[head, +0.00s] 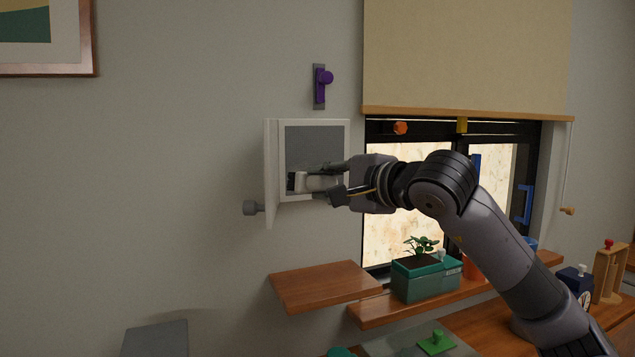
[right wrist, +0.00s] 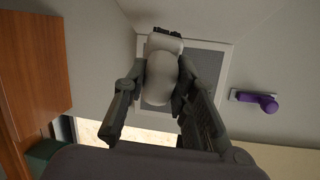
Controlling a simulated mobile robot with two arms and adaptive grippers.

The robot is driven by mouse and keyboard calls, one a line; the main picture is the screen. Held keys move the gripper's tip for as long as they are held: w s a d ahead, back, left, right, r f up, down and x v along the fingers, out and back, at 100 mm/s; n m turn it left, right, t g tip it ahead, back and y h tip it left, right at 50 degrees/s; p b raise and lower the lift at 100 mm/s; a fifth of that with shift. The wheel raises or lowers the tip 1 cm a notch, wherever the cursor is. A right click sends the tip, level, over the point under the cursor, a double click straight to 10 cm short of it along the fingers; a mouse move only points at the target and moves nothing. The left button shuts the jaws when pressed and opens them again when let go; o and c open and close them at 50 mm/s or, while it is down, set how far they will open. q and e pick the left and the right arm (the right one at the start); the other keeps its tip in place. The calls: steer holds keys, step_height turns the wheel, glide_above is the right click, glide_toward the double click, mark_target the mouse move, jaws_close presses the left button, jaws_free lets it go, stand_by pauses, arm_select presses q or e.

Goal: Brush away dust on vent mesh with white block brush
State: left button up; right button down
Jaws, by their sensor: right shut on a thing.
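The vent mesh (head: 315,146) is a grey panel in a white frame on the wall, with its white door (head: 270,172) swung open to the left. The mesh also shows in the right wrist view (right wrist: 207,75). My right gripper (head: 330,183) is shut on the white block brush (right wrist: 160,78), whose dark bristle end (right wrist: 165,33) points away from the gripper. In the head view the brush (head: 313,181) lies in front of the lower part of the mesh. I cannot tell whether the bristles touch it. Dust is not clearly visible. My left gripper is not in view.
A purple latch (head: 322,87) is on the wall above the vent. A wooden shelf (head: 322,285) juts out below it. A green planter (head: 426,277) stands on the sill by the window, right of the vent.

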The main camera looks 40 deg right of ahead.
steer(key=shift+w+d+r+p, duration=0.15)
steer(key=shift+w+p, duration=0.15)
steer(key=shift+w, duration=0.1)
steer(key=shift+w+d+r+p, duration=0.15)
steer(key=shift+w+p, duration=0.15)
steer(key=shift+w, duration=0.1)
steer(key=w, duration=0.1)
steer(key=w+p, duration=0.1)
steer(key=w, duration=0.1)
steer(key=shift+d+f, duration=0.15)
steer(key=shift+d, duration=0.15)
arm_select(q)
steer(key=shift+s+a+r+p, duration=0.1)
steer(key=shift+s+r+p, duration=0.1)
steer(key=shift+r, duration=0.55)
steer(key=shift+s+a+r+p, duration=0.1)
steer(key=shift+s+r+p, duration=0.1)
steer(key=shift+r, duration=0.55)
arm_select(e)
steer(key=shift+w+d, duration=0.2)
steer(key=shift+w, duration=0.5)
steer(key=shift+f, duration=0.1)
